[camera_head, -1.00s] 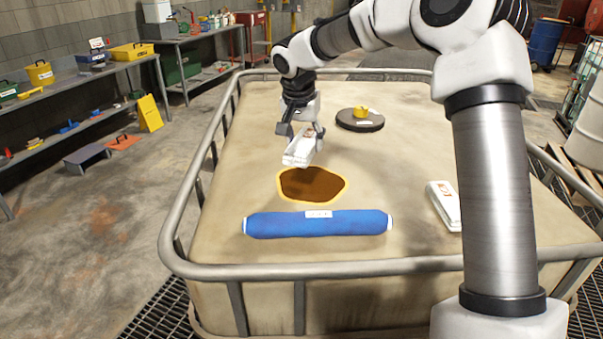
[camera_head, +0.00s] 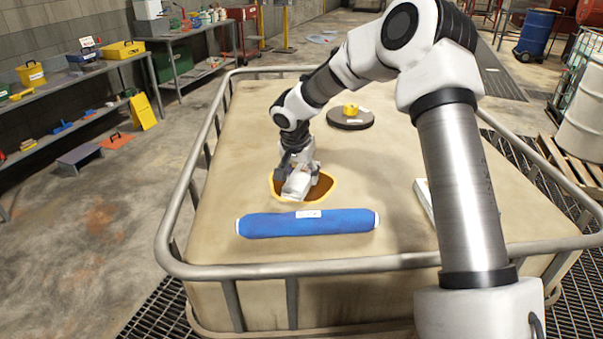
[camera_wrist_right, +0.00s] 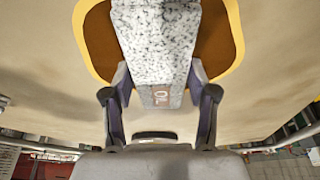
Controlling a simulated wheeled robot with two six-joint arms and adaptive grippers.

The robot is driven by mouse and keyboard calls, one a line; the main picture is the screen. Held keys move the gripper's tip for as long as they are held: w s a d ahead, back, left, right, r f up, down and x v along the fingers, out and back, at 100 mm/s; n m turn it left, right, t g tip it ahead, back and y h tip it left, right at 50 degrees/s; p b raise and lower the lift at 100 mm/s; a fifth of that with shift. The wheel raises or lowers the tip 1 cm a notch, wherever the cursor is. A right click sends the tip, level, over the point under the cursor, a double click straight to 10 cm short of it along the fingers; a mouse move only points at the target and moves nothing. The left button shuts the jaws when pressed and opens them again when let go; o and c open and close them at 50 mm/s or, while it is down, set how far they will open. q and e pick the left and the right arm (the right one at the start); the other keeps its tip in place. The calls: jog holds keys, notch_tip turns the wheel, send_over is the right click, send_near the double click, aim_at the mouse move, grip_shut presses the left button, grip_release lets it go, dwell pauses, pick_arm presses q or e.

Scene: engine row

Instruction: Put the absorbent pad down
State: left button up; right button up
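My right gripper (camera_head: 299,175) is shut on a white-grey speckled absorbent pad (camera_head: 296,187). In the right wrist view the pad (camera_wrist_right: 155,40) sits between the two fingers, with an "OIL" label at its near end. The pad is over the brown spill with a yellow border (camera_head: 322,190), which shows on both sides of it in the wrist view (camera_wrist_right: 101,45). I cannot tell whether the pad touches the surface. My left gripper is not in view.
A blue absorbent sock (camera_head: 270,224) lies just in front of the spill. Another white pack (camera_head: 422,196) is at the right, partly behind my arm. A dark round lid (camera_head: 350,124) with a yellow cap lies behind. A metal rail (camera_head: 320,266) rings the beige top.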

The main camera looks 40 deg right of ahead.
jog(key=o, duration=0.4)
jog(key=shift+w, duration=0.1)
jog(key=shift+c, duration=0.2)
jog(key=shift+f, duration=0.1)
jog(key=shift+r, duration=0.25)
jog(key=b+v, duration=0.2)
jog(key=v, duration=1)
